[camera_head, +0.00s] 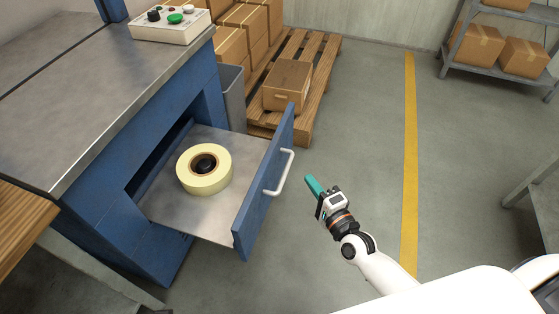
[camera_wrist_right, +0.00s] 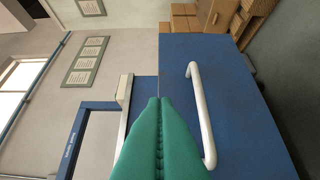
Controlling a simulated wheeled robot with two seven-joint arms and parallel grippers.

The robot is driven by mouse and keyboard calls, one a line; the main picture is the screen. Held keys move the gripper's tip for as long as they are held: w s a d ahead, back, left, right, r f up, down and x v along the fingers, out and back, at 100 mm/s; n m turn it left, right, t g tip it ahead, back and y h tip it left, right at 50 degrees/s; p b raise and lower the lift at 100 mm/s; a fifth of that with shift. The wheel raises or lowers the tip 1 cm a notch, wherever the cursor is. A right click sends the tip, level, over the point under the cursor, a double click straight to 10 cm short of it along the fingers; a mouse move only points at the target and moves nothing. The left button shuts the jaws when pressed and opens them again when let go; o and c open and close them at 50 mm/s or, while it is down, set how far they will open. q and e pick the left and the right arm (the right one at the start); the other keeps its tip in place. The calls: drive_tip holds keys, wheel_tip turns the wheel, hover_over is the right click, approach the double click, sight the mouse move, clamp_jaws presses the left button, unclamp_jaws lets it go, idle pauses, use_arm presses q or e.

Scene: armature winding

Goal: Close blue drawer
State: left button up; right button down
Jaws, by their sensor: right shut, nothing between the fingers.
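The blue drawer (camera_head: 262,190) stands pulled out from the blue workbench cabinet in the head view, with its white bar handle (camera_head: 281,173) facing right. A cream tape roll (camera_head: 204,169) lies on the drawer's metal bottom. My right gripper (camera_head: 311,182) has teal fingers and is just right of the handle, apart from it. In the right wrist view its shut, empty fingers (camera_wrist_right: 157,105) point toward the drawer front (camera_wrist_right: 225,100), with the handle (camera_wrist_right: 201,115) to their right. My left gripper is in neither view.
A control box (camera_head: 170,22) with buttons sits on the metal benchtop (camera_head: 95,100). A grey bin (camera_head: 233,98) and a wooden pallet (camera_head: 310,75) with cardboard boxes stand behind the drawer. The floor around the yellow line (camera_head: 409,150) is clear. Metal shelving stands at right.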

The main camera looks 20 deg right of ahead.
approach(275, 148)
drive_tip(key=w+d, duration=0.2)
drive_tip(key=w, duration=0.2)
drive_tip(key=shift+w+a+f+b, duration=0.2)
drive_tip(key=shift+w+a, duration=0.15)
drive_tip(key=shift+a, duration=0.15)
drive_tip(key=shift+w+a+f+b, duration=0.2)
drive_tip(key=shift+w+a, duration=0.15)
drive_tip(key=shift+a, duration=0.15)
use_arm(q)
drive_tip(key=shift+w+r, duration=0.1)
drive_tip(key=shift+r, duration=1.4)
use_arm(e)
drive_tip(key=shift+w+a, duration=0.3)
drive_tip(key=shift+a, duration=0.15)
drive_tip(key=shift+r, duration=0.1)
